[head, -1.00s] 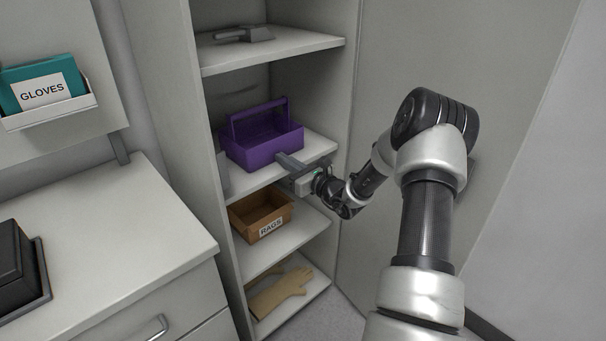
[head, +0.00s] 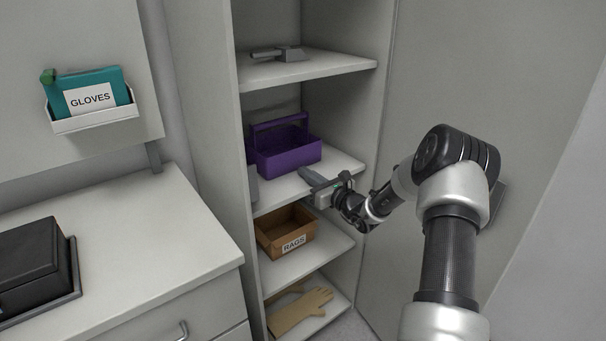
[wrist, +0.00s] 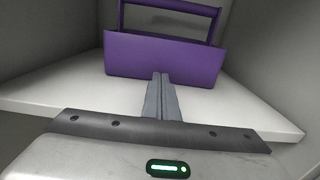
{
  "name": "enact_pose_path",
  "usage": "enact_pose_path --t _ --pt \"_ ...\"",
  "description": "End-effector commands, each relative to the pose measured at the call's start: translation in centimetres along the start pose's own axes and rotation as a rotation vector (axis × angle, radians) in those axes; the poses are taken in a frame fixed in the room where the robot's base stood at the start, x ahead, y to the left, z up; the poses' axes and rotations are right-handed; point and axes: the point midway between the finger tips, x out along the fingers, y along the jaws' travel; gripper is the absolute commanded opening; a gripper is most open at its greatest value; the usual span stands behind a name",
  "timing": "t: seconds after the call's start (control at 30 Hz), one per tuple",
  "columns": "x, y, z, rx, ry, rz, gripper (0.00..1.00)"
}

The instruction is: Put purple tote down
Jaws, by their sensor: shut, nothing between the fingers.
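The purple tote (head: 290,158) stands upright on the second shelf (head: 340,167) of the cabinet, its handle up. In the wrist view the tote (wrist: 165,60) stands straight ahead on the white shelf (wrist: 40,98). My gripper (head: 310,174) is at the front of that shelf, pointing in at the tote. In the wrist view the fingers (wrist: 159,78) are closed together with nothing between them. Their tips lie in front of the tote's lower front wall; I cannot tell whether they touch it.
A brown RAGS bin (head: 286,232) sits one shelf below, with tan gloves (head: 300,310) at the bottom. A grey tool (head: 278,53) lies on the shelf above. A counter (head: 150,235) with a black box (head: 30,262) is at left, below a GLOVES holder (head: 95,118).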

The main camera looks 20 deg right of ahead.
Motion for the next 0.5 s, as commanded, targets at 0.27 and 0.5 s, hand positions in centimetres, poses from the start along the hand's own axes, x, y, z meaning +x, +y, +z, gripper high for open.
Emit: enact_pose_path --t 0.27,0.5 --pt "-5.6 -0.6 0.2 0.003 0.001 0.001 0.0" --pt "-9.5 -0.5 0.1 0.001 0.001 0.002 0.0"
